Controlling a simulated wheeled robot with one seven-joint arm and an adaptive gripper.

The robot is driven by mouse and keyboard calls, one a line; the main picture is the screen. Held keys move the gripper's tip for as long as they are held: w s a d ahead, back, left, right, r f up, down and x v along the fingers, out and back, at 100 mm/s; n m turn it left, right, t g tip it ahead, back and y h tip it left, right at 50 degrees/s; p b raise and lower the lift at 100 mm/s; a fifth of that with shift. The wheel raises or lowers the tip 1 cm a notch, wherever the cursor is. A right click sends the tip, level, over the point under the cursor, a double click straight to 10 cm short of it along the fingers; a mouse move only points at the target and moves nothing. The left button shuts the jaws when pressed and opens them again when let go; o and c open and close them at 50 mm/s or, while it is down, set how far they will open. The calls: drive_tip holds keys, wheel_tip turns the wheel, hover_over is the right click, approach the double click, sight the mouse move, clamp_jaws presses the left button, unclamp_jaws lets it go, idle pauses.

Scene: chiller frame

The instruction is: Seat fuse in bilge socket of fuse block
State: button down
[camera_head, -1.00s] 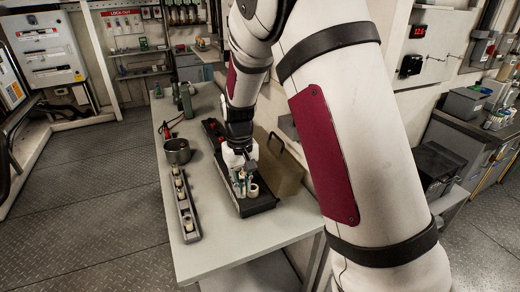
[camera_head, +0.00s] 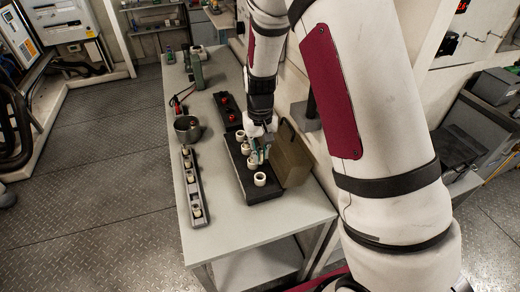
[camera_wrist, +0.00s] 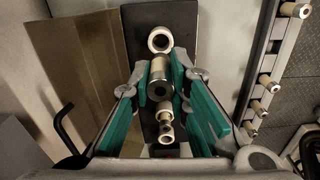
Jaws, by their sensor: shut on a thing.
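The black fuse block (camera_head: 266,195) lies on the grey table, with several white ring-shaped sockets along it. My gripper (camera_head: 262,154) is low over the block's right side in the head view. In the wrist view my gripper (camera_wrist: 160,78) has its teal fingers on both sides of a brass-and-grey cylindrical fuse (camera_wrist: 160,70) and is shut on it. A white socket (camera_wrist: 160,39) shows just beyond the fuse, and smaller pale cylinders (camera_wrist: 166,124) show on the near side. I cannot tell whether the fuse touches a socket, and no bilge label is legible.
A grey rail (camera_head: 191,181) with several pale cylinders lies left of the block. A metal pot (camera_head: 187,128) stands behind the rail. A brown upright panel or box (camera_head: 291,155) stands close on the block's right. The table's front left is clear.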

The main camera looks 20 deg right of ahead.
drive_tip(key=shift+f+b, duration=0.65)
drive_tip(key=shift+f, duration=2.2)
drive_tip(key=shift+f, duration=1.5)
drive_tip(key=shift+r, duration=0.1)
drive_tip(key=shift+r, duration=1.15)
drive_tip(key=shift+f, duration=1)
idle(1.4)
